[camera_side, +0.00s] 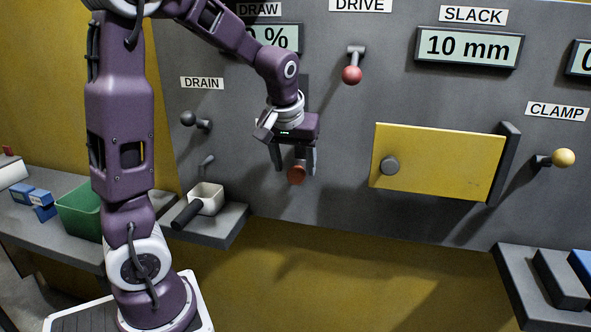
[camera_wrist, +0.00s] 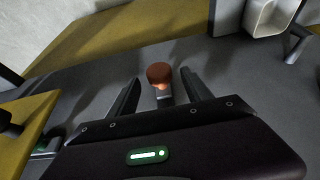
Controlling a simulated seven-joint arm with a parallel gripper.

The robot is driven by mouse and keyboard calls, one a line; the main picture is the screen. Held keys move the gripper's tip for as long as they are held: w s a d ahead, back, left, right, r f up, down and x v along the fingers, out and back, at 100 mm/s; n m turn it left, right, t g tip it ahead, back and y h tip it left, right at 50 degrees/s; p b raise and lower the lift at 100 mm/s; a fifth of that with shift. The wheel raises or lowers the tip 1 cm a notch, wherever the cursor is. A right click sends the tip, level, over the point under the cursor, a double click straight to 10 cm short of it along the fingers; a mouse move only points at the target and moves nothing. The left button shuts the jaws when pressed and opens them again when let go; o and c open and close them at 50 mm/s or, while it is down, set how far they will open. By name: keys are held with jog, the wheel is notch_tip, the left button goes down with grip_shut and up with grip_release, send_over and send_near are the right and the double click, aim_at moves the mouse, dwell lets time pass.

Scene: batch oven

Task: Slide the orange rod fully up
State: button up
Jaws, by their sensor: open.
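The orange rod shows as a short rod with an orange-brown knob (camera_side: 297,174), low on the grey panel below the DRAW label. A dark upright strip shows above it, partly hidden by my arm. The knob also shows in the wrist view (camera_wrist: 160,73), between the fingers. My gripper (camera_side: 294,169) points down along the panel, open, with one finger on each side of the rod. In the wrist view my gripper (camera_wrist: 160,78) shows a gap between each finger and the rod.
To the right are a red-knobbed DRIVE lever (camera_side: 352,73), a yellow door (camera_side: 440,162) and a yellow CLAMP knob (camera_side: 563,158). To the left are the DRAIN knob (camera_side: 189,118) and a white cup (camera_side: 207,197) on a ledge. The panel below the rod is clear.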

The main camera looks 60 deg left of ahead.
aim_at(296, 169)
jog(key=shift+x, duration=1.1)
grip_shut()
jog(key=shift+r, duration=0.1)
notch_tip(296, 169, up, 20)
jog(key=shift+r, duration=0.2)
grip_release()
